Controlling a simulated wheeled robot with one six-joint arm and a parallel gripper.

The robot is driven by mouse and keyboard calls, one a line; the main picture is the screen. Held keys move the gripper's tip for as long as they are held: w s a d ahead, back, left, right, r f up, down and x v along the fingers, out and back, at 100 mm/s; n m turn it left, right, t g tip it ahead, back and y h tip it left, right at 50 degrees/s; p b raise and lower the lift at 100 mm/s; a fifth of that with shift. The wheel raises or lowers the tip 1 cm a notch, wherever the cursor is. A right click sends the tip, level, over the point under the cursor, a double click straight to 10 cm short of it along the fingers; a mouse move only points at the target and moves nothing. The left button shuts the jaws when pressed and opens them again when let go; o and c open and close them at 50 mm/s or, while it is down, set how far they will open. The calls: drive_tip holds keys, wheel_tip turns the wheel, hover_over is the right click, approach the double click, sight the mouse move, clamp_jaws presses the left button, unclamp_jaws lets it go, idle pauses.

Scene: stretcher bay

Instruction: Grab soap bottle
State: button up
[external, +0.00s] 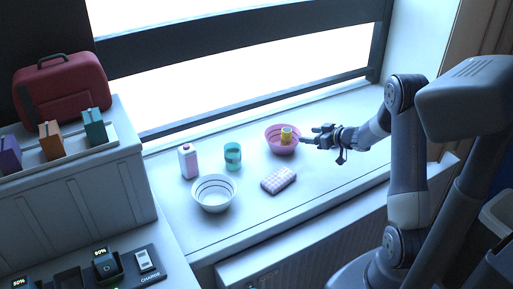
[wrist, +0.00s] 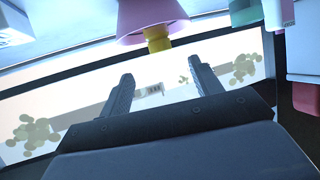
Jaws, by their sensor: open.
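The soap bottle (external: 188,161) is white with a pink side and stands upright on the windowsill, at the left of the sill in the external view. My gripper (external: 311,137) is at the right, beside the pink bowl, well apart from the bottle. In the wrist view my gripper (wrist: 158,82) has its two fingers spread with nothing between them. A pale bottle-like shape at the wrist view's upper right edge may be the soap bottle, but I cannot tell.
On the windowsill (external: 240,217) are a teal cup (external: 233,156), a white bowl (external: 214,205), a checkered pink block (external: 278,180) and a pink bowl (external: 271,143) with a yellow cup (external: 286,134) in it. The window is behind. A red case (external: 62,92) sits on the left cabinet.

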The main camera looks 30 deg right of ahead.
drive_tip(key=shift+o, duration=0.6)
drive_tip(key=o, duration=0.5)
drive_tip(key=n+y+b, duration=0.5)
drive_tip(key=y+b, duration=0.2)
drive_tip(key=y, duration=0.2)
approach(189, 147)
drive_tip(key=shift+p+x, duration=1.35)
drive_tip(key=shift+x, duration=4.2)
